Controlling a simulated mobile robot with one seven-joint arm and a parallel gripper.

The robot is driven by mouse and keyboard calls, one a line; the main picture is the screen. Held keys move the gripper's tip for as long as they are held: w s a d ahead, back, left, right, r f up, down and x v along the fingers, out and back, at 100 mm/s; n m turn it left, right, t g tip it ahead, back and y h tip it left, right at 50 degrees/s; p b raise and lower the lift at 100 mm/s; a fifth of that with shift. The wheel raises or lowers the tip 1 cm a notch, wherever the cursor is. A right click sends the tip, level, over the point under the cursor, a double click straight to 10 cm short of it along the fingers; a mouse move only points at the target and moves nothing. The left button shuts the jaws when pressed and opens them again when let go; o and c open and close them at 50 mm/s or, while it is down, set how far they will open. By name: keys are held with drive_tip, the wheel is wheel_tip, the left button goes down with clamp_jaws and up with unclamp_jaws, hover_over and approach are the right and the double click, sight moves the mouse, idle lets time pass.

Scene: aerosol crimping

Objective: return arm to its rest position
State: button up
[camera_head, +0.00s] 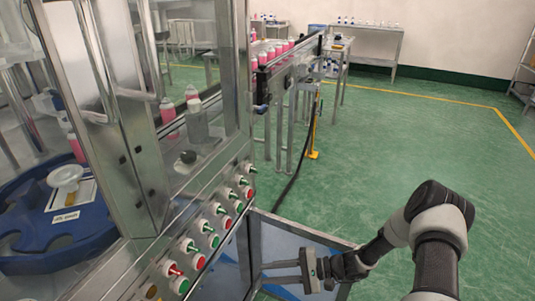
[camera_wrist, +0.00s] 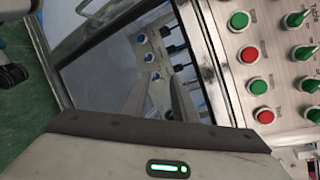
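My gripper (camera_head: 264,273) hangs in the lower middle of the head view, in front of the machine's control panel (camera_head: 205,240). Its two fingers point left and show a gap between them, with nothing seen held. The panel also shows in the wrist view (camera_wrist: 243,35), with red and green buttons and green knobs. My arm reaches in from the lower right of the head view.
The metal-framed machine with a blue rotary table (camera_head: 60,245) stands on the left. A conveyor (camera_head: 290,62) with pink bottles runs behind it. A black cable (camera_head: 300,160) drops to the floor. Green floor (camera_head: 430,135) is clear at the right; a table (camera_head: 367,45) stands at the back.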

drive_tip(key=s+d+r+n+g+h, duration=0.1)
drive_tip(key=d+r+n+g+h, duration=0.15)
drive_tip(key=r, duration=0.45)
drive_tip(key=s+d+r+n+g+h, duration=0.1)
drive_tip(key=r+n+h, duration=0.15)
drive_tip(key=r, duration=0.45)
drive_tip(key=s+d+r+n+t+h, duration=0.1)
drive_tip(key=s+d+r+t+h, duration=0.2)
drive_tip(key=s+r, duration=0.45)
drive_tip(key=s+d+r+n+t+h, duration=0.1)
drive_tip(key=s+d+r+t+h, duration=0.25)
drive_tip(key=r, duration=0.65)
drive_tip(key=s+d+r+n+t+h, duration=0.1)
drive_tip(key=s+d+r+t+h, duration=0.2)
drive_tip(key=s+r, duration=0.45)
wheel_tip(320, 180, up, 23)
drive_tip(key=w+g+p, duration=0.1)
drive_tip(key=p, duration=2)
drive_tip(key=shift+w+r+h+p, duration=0.2)
drive_tip(key=shift+w+h+p, duration=0.15)
drive_tip(key=shift+h, duration=0.1)
